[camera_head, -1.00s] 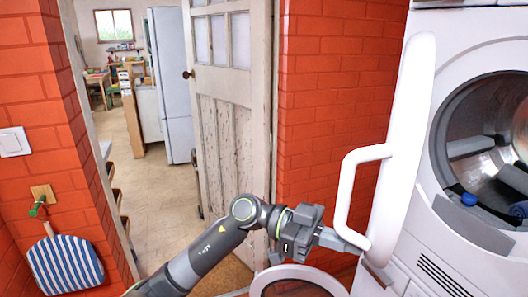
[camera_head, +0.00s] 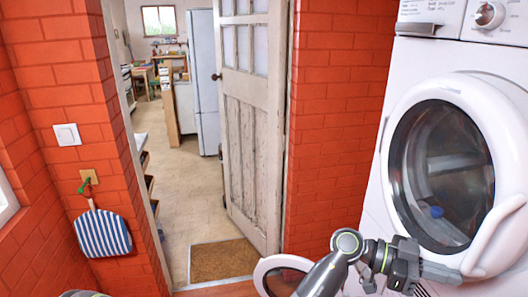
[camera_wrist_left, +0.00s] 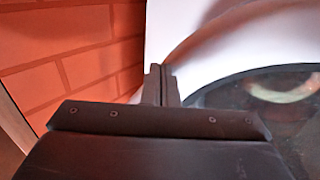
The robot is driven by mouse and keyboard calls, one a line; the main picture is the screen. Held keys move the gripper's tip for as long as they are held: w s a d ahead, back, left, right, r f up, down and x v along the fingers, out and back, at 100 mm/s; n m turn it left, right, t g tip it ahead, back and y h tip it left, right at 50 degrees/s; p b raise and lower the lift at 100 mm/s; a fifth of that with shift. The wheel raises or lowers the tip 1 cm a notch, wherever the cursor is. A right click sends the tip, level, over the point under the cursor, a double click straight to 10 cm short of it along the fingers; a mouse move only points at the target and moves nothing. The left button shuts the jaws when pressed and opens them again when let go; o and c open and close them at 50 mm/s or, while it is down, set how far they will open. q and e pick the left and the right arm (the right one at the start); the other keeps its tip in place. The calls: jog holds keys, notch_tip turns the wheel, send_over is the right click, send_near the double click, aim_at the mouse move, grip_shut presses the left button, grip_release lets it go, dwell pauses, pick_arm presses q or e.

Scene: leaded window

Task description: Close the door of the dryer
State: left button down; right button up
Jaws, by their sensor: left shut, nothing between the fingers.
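The dryer (camera_head: 375,205) is a white machine on the right. Its round white door (camera_head: 485,105) with dark glass now lies over the drum opening. I cannot tell whether it is fully flush or latched. The door's curved handle (camera_head: 502,232) is at its lower right. My left gripper (camera_head: 452,273) is shut and empty, with its fingertips at the door's lower rim beside the handle. In the left wrist view the shut fingers (camera_wrist_left: 162,80) are in front of the white rim, with the dark glass (camera_wrist_left: 275,100) to the right. My right gripper is not in view.
A second round door (camera_head: 280,270) stands open low down, left of my left forearm. A red brick wall (camera_head: 335,130) is behind. A wooden door (camera_head: 245,140) stands open with a brown mat (camera_head: 222,260) in the doorway.

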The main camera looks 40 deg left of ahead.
pick_arm(q)
jog(key=w+d, duration=0.4)
jog(key=shift+d+p, duration=0.35)
jog(key=shift+w+d, duration=0.1)
jog(key=shift+r, duration=0.2)
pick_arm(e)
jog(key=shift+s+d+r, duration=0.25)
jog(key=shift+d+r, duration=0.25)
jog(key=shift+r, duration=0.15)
